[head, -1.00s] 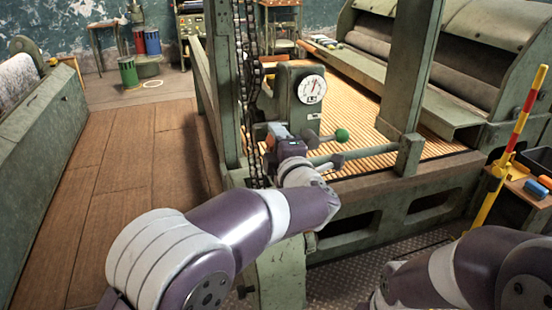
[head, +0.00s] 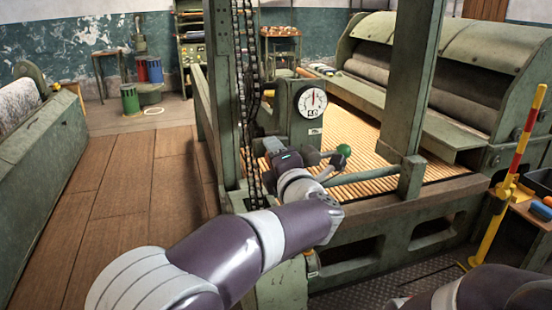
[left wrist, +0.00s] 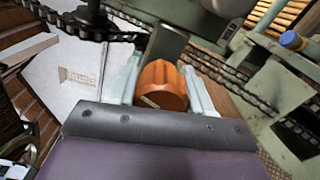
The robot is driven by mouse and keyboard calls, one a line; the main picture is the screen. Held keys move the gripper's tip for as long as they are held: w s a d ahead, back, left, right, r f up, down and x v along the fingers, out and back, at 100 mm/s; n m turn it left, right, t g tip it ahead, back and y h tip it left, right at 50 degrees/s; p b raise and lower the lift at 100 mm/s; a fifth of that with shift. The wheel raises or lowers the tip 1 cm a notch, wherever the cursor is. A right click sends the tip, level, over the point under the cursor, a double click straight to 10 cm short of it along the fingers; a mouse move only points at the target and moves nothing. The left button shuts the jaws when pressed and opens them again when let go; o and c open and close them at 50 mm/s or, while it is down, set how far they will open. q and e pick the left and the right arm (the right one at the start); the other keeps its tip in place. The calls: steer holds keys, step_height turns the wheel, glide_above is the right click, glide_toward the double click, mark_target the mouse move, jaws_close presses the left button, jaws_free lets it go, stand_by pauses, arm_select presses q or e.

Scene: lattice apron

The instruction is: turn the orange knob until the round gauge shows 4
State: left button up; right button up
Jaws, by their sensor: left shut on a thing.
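The orange knob (left wrist: 162,88) shows in the left wrist view between the two pale fingers of my left gripper (left wrist: 165,85). The fingers lie along its opposite sides, and the gripper is shut on it. In the head view my left gripper (head: 276,150) reaches the green machine post below the gauge, and the knob is mostly hidden there. The round gauge (head: 312,101) has a white face and a dark rim. Its needle points about straight up; the numbers are too small to read. My right gripper is out of view.
A lever with a green ball (head: 344,150) sticks out just right of my left gripper. A hanging chain (head: 250,95) runs close on its left. A red-and-yellow post (head: 512,165) stands at the right. The wooden floor (head: 110,205) at left is clear.

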arm_select(q)
steer(key=o, duration=1)
steer(key=shift+a, duration=0.15)
steer(key=shift+o, duration=0.2)
steer(key=shift+s, duration=0.1)
steer(key=v, duration=1.2)
steer(key=shift+s, duration=0.25)
